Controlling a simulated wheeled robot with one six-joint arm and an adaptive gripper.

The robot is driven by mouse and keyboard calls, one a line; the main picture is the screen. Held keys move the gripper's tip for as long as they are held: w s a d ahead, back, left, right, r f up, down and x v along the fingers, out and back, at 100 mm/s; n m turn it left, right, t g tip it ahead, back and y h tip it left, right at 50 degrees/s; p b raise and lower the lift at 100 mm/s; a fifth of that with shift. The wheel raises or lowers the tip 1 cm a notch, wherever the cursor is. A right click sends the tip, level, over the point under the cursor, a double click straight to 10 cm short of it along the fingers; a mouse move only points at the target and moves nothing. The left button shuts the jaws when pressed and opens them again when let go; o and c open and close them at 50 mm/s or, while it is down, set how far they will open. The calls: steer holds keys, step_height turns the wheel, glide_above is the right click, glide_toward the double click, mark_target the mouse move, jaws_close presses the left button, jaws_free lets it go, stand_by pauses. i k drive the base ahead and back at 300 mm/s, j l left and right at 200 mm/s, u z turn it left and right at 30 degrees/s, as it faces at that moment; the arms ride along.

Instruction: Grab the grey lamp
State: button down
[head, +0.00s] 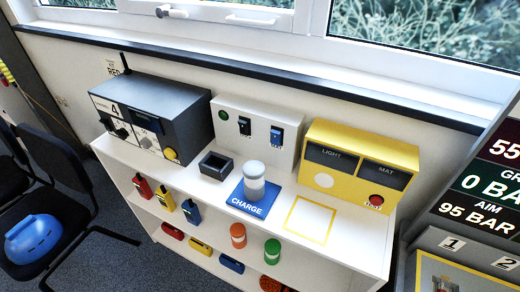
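My gripper is not in view.
Behind the lamp stand a white switch box (232,117) and a yellow box marked LIGHT and MAT (318,181). A small dark open box (216,165) is at its left. A yellow-outlined square (325,239) at its right is empty. An orange lamp (238,236) and green lamp (272,251) stand below.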

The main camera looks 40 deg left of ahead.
mark_target(254, 171)
steer(key=u, duration=1.05)
